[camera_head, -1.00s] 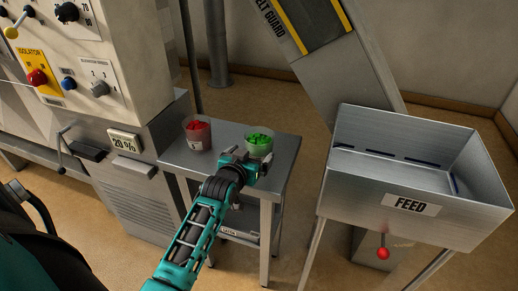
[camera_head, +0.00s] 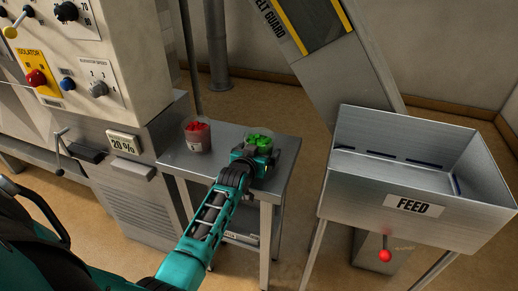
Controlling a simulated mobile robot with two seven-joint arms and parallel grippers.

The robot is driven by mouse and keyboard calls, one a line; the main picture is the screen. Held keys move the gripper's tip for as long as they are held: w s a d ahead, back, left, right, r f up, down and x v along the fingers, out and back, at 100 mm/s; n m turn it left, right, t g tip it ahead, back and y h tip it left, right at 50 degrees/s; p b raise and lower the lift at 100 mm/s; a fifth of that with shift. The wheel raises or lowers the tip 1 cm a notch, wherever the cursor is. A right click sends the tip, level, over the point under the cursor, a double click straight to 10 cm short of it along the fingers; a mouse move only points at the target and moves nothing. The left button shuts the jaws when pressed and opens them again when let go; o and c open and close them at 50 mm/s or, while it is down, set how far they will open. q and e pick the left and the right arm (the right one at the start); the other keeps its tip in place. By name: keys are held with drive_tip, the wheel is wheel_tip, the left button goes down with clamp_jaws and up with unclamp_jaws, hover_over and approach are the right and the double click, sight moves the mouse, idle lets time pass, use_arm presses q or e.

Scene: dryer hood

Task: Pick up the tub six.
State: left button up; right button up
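Two small clear tubs stand on a grey metal side table (camera_head: 226,143). The left tub (camera_head: 197,138) holds red pieces and has a small label too small to read surely. The right tub (camera_head: 260,141) holds green pieces; my gripper covers much of its near side, and I see no number on it. I cannot tell which tub is six. My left gripper (camera_head: 257,157) is right at the near side of the green tub. Its fingers are hidden behind its own body, so whether they are open or around the tub does not show. My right gripper is out of view.
A metal feed hopper (camera_head: 410,180) stands to the right, with a red ball knob (camera_head: 385,256) below. A belt guard (camera_head: 325,60) slopes behind.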

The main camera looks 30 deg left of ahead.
use_arm(q)
drive_tip(key=c, duration=0.9)
drive_tip(key=shift+c, duration=0.2)
drive_tip(key=shift+r, duration=0.2)
